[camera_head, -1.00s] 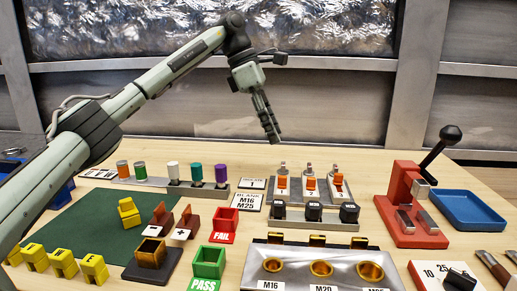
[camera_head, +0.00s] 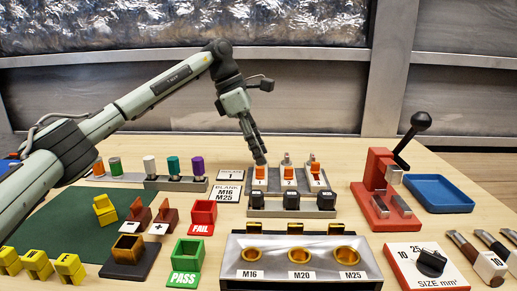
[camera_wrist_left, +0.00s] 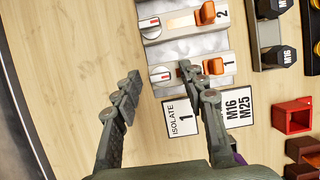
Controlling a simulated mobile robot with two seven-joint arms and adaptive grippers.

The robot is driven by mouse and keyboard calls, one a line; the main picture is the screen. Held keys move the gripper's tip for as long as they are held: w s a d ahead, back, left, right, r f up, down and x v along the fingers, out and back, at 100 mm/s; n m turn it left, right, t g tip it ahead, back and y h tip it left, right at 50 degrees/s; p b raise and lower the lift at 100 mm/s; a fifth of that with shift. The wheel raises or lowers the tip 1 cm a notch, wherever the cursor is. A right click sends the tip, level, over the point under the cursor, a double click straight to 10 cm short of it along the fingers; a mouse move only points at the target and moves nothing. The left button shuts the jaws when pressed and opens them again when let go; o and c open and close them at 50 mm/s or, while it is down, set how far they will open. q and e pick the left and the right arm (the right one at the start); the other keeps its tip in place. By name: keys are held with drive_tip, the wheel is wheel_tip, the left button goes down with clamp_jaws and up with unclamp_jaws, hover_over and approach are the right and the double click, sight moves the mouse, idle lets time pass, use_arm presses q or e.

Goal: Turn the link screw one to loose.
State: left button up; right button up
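Link screw one is a pale round knob with a red mark (camera_wrist_left: 161,75) in the left wrist view. It sits beside the orange link labelled 1 (camera_wrist_left: 213,66) on a grey block. In the head view, that orange link (camera_head: 260,172) is leftmost of three, and its screw is hidden behind my fingers. My left gripper (camera_head: 259,160) points down over station 1. My right gripper is not in view.
A second screw (camera_wrist_left: 150,27) and its orange link stand close to the first. The ISOLATE 1 card (camera_wrist_left: 182,118) lies beside the block. Black capped pieces (camera_head: 291,200) stand in front. A red press (camera_head: 381,190) and blue tray (camera_head: 438,193) are at right.

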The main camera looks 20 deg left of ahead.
use_arm(q)
clamp_jaws()
